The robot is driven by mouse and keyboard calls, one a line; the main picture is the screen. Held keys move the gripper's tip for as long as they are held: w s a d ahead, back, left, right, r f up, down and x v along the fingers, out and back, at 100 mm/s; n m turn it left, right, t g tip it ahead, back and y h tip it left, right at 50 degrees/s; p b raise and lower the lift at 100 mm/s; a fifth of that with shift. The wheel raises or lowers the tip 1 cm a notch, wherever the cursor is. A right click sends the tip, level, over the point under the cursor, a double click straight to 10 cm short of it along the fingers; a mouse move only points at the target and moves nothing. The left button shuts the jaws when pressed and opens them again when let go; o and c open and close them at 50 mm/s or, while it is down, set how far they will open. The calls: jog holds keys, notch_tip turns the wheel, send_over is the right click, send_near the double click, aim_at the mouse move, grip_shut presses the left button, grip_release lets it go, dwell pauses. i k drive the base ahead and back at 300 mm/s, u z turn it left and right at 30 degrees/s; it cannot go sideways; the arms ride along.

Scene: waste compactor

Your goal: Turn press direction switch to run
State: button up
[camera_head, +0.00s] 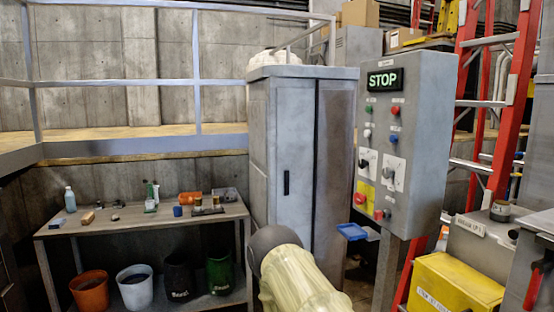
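A grey control box (431,130) stands on a post right of centre. A lit STOP sign (384,80) is at the top of its face. Below are several small green, red, white and blue buttons or lamps. Two rotary switches sit on white plates: a black one (364,163) at left and a greyish one (388,174) at right. Their labels and settings are too small to read, so I cannot tell which is the press direction switch. A red button (360,198) on a yellow plate is lower left. My gripper is out of view; only part of my arm shows at bottom centre.
A grey cabinet (285,150) stands behind the arm. A workbench (120,225) with bottles and small items is at left, with several buckets beneath. A blue tray (351,231) is below the panel. A red ladder (490,110) and yellow box (455,285) are at right.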

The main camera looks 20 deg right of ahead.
aim_at(362, 164)
jog(key=u, duration=0.2)
jog(key=i, duration=1.1)
jog(key=z, duration=0.85)
jog(key=i, duration=0.75)
jog(key=z, duration=0.8)
